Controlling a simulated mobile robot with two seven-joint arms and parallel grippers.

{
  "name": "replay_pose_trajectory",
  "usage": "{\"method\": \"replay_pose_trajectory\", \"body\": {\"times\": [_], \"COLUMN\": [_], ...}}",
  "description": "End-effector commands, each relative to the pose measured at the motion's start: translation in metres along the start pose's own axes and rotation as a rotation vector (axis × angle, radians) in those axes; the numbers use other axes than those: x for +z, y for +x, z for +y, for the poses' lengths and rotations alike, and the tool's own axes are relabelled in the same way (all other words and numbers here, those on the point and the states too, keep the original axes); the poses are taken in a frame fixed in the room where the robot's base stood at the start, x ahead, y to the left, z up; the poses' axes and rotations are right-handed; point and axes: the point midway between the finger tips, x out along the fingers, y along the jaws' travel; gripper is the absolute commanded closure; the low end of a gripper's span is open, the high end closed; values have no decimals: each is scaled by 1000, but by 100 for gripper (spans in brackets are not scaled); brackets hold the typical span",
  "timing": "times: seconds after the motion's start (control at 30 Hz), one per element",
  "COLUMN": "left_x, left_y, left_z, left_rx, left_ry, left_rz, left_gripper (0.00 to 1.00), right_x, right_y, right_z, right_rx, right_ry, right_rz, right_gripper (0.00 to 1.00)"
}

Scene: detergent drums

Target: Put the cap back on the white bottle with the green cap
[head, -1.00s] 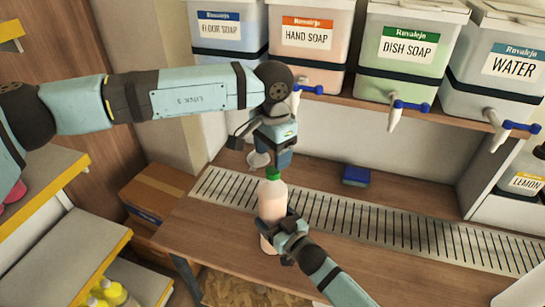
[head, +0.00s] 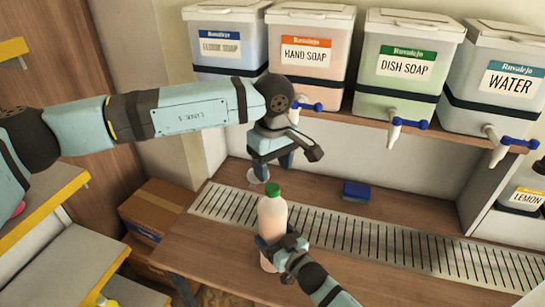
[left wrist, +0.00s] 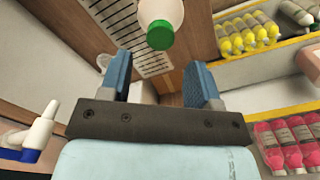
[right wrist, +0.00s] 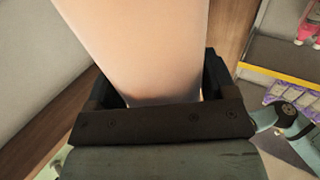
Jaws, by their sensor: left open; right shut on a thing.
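The bottle (head: 273,218) stands upright, whitish with pale peach contents. Its green cap (head: 273,190) sits on its neck and looks level; the thread is hidden. My right gripper (head: 279,248) is shut around the bottle's lower body; in the right wrist view the bottle (right wrist: 155,50) fills the space between the fingers. My left gripper (head: 272,168) is open and empty, just above and behind the cap, not touching it. In the left wrist view the green cap (left wrist: 160,35) shows beyond the open fingers (left wrist: 157,85), with part of the white bottle (left wrist: 160,10) behind it.
A slotted metal drain strip (head: 350,235) runs along the wooden counter. A small clear vessel (head: 258,176) stands behind the bottle. A blue sponge (head: 356,191) lies to the right. Soap drums with taps (head: 394,130) overhang the back. A cardboard box (head: 155,208) is at left.

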Motion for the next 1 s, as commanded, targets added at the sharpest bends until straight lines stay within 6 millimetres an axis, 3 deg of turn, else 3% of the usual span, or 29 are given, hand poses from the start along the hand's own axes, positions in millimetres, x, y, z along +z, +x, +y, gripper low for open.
{"method": "replay_pose_trajectory", "body": {"times": [1.0], "left_x": [0], "left_y": [-17], "left_z": [0], "left_rx": [-2], "left_ry": [-2250], "left_rz": [1], "left_gripper": [43], "right_x": [1], "right_y": [0], "right_z": [0], "right_rx": [0], "right_ry": [1], "right_rz": [-2], "right_gripper": [89]}}
